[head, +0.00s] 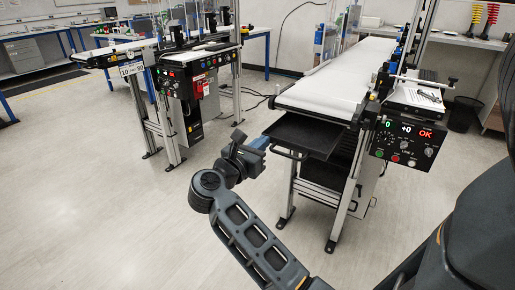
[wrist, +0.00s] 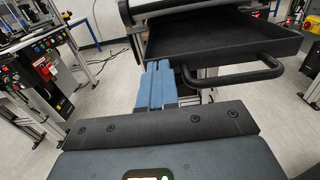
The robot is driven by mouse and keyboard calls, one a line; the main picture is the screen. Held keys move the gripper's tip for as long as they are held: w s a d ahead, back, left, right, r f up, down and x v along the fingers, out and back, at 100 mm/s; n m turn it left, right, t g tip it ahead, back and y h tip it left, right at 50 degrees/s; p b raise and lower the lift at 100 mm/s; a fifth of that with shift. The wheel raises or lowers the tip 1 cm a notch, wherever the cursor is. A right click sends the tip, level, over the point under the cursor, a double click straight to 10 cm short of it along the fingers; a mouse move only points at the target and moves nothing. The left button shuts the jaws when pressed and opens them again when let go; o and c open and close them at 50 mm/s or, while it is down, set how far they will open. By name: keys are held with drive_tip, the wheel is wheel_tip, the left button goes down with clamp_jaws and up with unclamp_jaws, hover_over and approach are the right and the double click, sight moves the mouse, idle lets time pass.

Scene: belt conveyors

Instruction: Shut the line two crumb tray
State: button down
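The line two crumb tray (head: 303,136) is a shallow black tray under the front end of the line two conveyor, and it sticks out toward me. Its black bar handle (head: 288,153) is on the front; in the wrist view the handle (wrist: 245,76) is at the right, below the tray front (wrist: 225,52). My gripper (head: 262,142) is at the tray's left front corner in the head view. In the wrist view its blue fingers (wrist: 159,68) lie side by side with nothing between them, left of the handle. Whether they touch the tray I cannot tell.
The line two belt (head: 335,88) runs back above the tray. Its control box (head: 407,138) hangs at the right, and metal legs (head: 343,205) stand below. Another conveyor (head: 175,90) stands at the left. The floor between them is mostly clear.

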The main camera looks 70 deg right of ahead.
sight(291, 120)
drive_tip(key=b+x, duration=0.1)
drive_tip(key=x, duration=1.5)
drive_tip(key=shift+s+d+b, duration=0.2)
drive_tip(key=shift+d+b, duration=0.1)
drive_tip(key=shift+b, duration=0.1)
drive_tip(key=shift+s+d, duration=0.1)
drive_tip(key=shift+d, duration=0.25)
drive_tip(key=shift+s, duration=0.1)
